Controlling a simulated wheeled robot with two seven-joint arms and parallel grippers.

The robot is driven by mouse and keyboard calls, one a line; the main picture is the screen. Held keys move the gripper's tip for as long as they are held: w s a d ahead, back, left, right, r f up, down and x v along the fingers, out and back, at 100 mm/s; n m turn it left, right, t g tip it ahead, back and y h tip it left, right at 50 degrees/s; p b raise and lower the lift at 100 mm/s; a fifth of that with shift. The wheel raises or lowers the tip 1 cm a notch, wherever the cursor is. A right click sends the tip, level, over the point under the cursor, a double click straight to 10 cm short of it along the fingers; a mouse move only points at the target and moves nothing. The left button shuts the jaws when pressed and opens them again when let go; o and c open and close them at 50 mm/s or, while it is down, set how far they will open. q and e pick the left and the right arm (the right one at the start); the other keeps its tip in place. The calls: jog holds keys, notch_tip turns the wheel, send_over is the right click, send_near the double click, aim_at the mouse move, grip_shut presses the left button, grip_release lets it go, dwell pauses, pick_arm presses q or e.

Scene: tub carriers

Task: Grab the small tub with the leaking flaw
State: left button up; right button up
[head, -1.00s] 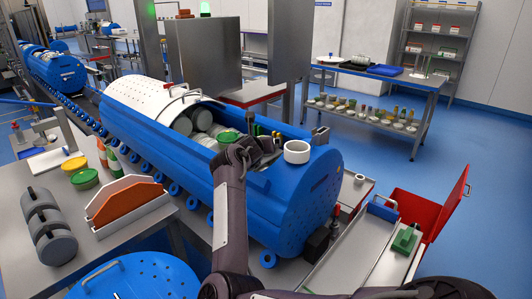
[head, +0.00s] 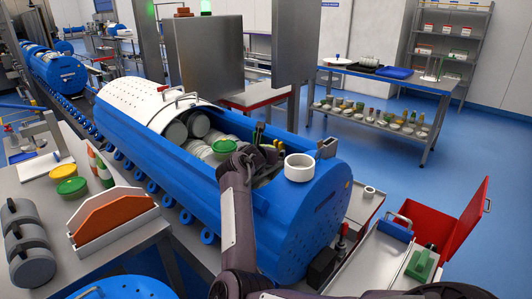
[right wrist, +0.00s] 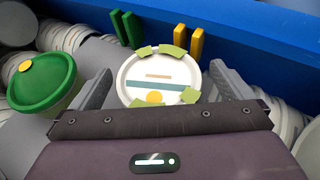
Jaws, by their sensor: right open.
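A round tub (right wrist: 160,76) with a white lid, a teal stripe, pale green edge patches and an orange dot lies between the fingers of my right gripper (right wrist: 162,88) in the right wrist view. The fingers are open on either side of it. I cannot tell whether it leaks. A green-lidded tub (right wrist: 42,80) with a yellow knob is left of the gripper. In the head view my right gripper (head: 264,160) reaches into the open blue drum carrier (head: 330,225), and the tub between its fingers is hidden. My left gripper is not in view.
Pale tubs (head: 198,140) fill the carrier around the gripper. Green tabs (right wrist: 127,29) and yellow tabs (right wrist: 188,42) stand along its blue wall. A white ring (head: 299,168) sits on the carrier's near end.

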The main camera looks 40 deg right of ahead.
jog(key=shift+w, duration=0.1)
jog(key=shift+a+r, duration=0.1)
jog(key=shift+a, duration=0.15)
jog(key=shift+s+a+r, duration=0.2)
jog(key=shift+s+r, duration=0.05)
jog(key=shift+s, duration=0.05)
jog(key=c, duration=0.4)
jog(key=shift+c, duration=1.3)
jog(key=shift+d+f, duration=0.1)
jog(key=shift+f, duration=0.05)
jog(key=c, duration=0.4)
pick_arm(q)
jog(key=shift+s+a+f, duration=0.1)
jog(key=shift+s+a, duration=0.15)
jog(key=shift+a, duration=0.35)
